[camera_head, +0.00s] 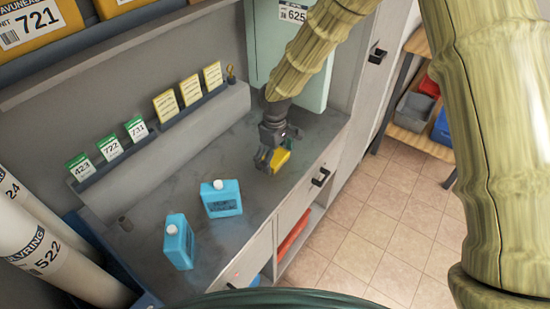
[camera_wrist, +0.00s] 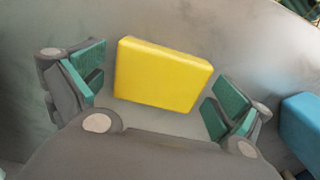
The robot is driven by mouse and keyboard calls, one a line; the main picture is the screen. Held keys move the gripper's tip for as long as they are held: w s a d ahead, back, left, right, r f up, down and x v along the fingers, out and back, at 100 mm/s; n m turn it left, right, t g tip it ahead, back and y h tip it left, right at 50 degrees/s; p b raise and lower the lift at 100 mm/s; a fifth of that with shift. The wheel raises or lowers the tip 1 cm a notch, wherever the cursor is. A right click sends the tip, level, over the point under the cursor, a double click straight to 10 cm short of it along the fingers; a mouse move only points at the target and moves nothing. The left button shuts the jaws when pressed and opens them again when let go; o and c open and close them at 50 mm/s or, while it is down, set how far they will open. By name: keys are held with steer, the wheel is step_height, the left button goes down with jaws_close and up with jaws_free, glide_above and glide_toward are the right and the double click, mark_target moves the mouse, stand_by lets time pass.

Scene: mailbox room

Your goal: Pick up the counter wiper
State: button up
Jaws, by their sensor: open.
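The counter wiper appears to be a yellow block (camera_wrist: 162,75) on the grey counter. In the wrist view it sits between the two green-padded fingers of my gripper (camera_wrist: 160,90), with a gap visible on each side. In the head view the yellow block (camera_head: 279,159) shows at the tip of my gripper (camera_head: 272,155), partly hidden by it. My gripper is open around the block, over the right part of the counter. I cannot tell the exact height of the fingers above the counter.
Two blue jugs (camera_head: 221,198) (camera_head: 179,242) stand on the counter (camera_head: 215,155) to the left. A ledge with several upright cards (camera_head: 137,129) runs along the back. Drawers with a black handle (camera_head: 320,177) lie below the front edge. White tubes (camera_head: 50,250) stand at the far left.

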mark_target(276, 157)
steer(key=shift+c, duration=0.2)
steer(key=c, duration=0.9)
steer(key=shift+c, duration=0.2)
steer(key=shift+r, duration=0.1)
steer(key=shift+r, duration=0.45)
steer(key=shift+s+d+r+b, duration=0.1)
steer(key=shift+s+r+b, duration=0.1)
steer(key=shift+r+b, duration=0.75)
steer(key=s+d+r+b, duration=0.1)
steer(key=s+d, duration=0.1)
steer(key=s, duration=0.5)
steer(key=s+d+r+b, duration=0.1)
steer(key=s+d, duration=0.1)
steer(key=s, duration=0.6)
